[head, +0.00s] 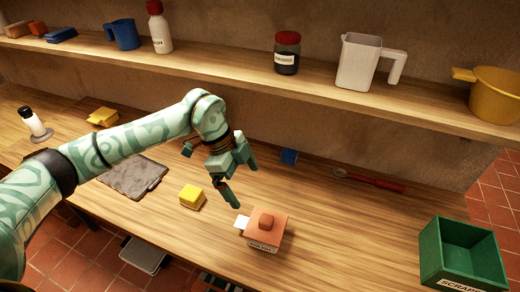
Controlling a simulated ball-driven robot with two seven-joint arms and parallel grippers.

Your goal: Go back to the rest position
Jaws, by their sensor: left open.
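My left arm comes in from the left in the head view. Its gripper (240,174) is open and empty above the worktop, with its fingers pointing down and right. A small yellow block (192,197) lies on the worktop just left of and below the gripper. My right gripper does not show.
A wooden shelf (210,63) above the worktop holds a dark jar with a red lid (287,53), a white jug (358,62) and a yellow pot (495,92). A green scraps bin (459,258) stands at the right. A grey slab (135,175) lies left; a red-handled tool (375,182) lies at the back.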

